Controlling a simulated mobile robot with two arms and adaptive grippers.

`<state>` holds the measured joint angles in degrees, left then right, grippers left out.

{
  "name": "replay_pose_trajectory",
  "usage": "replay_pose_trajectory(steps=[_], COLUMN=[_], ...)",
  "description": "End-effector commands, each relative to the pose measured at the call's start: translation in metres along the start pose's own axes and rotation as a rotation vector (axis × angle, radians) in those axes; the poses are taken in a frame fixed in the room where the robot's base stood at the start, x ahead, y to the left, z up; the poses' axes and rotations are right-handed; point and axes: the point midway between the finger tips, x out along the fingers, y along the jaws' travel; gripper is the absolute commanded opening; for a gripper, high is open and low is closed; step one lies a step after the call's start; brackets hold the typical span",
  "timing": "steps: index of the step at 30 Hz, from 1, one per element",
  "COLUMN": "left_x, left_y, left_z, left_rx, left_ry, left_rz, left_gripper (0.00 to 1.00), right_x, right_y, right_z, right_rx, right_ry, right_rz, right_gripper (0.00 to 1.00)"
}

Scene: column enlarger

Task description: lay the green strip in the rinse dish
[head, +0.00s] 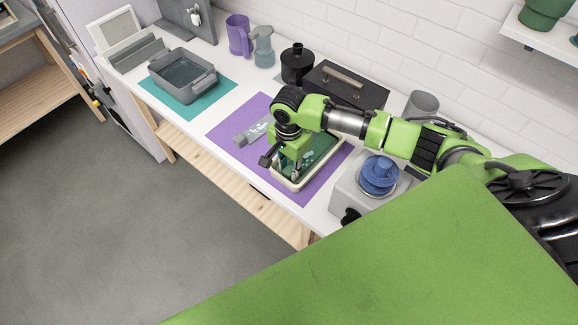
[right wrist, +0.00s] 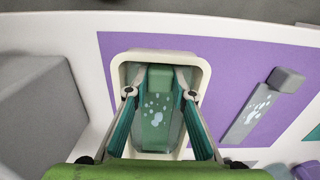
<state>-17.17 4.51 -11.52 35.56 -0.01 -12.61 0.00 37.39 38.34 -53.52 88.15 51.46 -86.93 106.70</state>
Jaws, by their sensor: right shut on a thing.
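A cream dish (head: 276,181) with a dark green inside stands on the purple mat; it also shows in the right wrist view (right wrist: 203,75). The green strip (right wrist: 156,120), with pale spots and a raised block at its far end, shows inside the dish's outline. My right gripper (right wrist: 160,74) is shut on its block, one finger on each side. In the head view the gripper (head: 283,168) points down over the dish and hides part of it. I cannot tell whether the strip touches the dish floor. A grey two-handled dish (head: 183,75) stands on a teal mat. My left gripper is out of view.
A grey strip (head: 256,130) with pale spots lies on the purple mat (head: 228,117) beside the cream dish. A dark box (head: 345,85), black canister (head: 297,64) and purple jug (head: 238,36) stand behind.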

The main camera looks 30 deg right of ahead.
Motion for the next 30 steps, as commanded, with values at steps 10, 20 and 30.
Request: replay_pose_trajectory(steps=[10,20,30], left_x=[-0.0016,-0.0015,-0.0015], left_y=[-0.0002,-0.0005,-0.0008], left_z=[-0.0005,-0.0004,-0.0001], left_rx=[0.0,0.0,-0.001], left_ry=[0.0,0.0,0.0], left_rz=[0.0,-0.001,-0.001], left_gripper=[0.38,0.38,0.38], right_x=[-0.0006,0.0008,0.0051], right_y=[-0.0007,-0.0005,-0.0004], right_z=[-0.0009,-0.0007,-0.0004], right_rx=[0.0,0.0,0.0], right_ry=[0.001,0.001,0.0], right_rz=[-0.002,-0.002,-0.001], right_gripper=[0.0,0.0,0.0])
